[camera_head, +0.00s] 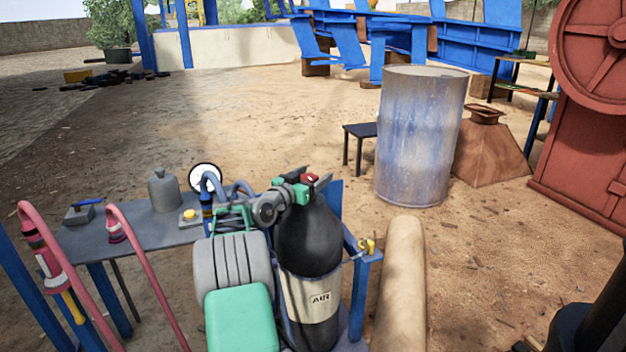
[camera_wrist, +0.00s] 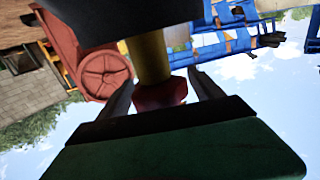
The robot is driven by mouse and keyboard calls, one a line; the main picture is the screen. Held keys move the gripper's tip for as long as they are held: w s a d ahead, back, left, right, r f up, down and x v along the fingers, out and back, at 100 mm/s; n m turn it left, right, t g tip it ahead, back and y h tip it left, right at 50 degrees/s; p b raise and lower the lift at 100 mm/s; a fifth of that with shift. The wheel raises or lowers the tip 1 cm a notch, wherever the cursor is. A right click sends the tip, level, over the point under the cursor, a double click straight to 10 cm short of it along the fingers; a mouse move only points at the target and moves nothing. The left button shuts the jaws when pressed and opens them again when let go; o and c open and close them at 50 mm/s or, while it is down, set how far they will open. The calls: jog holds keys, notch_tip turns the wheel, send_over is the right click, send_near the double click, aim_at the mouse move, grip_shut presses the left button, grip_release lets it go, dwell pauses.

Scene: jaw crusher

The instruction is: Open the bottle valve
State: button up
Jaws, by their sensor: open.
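The bottle (camera_head: 308,240) is black with a pale band lettered AIR and stands upright in a blue frame. Its valve has a red knob (camera_head: 310,178) at the top. In the wrist view the red knob (camera_wrist: 160,95) sits on a yellow stem (camera_wrist: 149,57), below the bottle's dark body (camera_wrist: 85,20). My gripper (camera_head: 318,183) is at the bottle's top, its fingers on either side of the knob. In the wrist view my gripper (camera_wrist: 163,92) is open, with a finger left and right of the knob. The frames do not clearly show contact.
A small grey table (camera_head: 135,236) with a grey flask (camera_head: 163,188) stands left of the bottle. Pink hoses (camera_head: 150,270) hang in front of it. A blue-white drum (camera_head: 420,135) and a dark stool (camera_head: 357,133) stand behind. Open sandy ground (camera_head: 250,115) lies beyond the bottle.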

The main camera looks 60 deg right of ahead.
jog(key=shift+d, duration=0.1)
jog(key=c, duration=1.4)
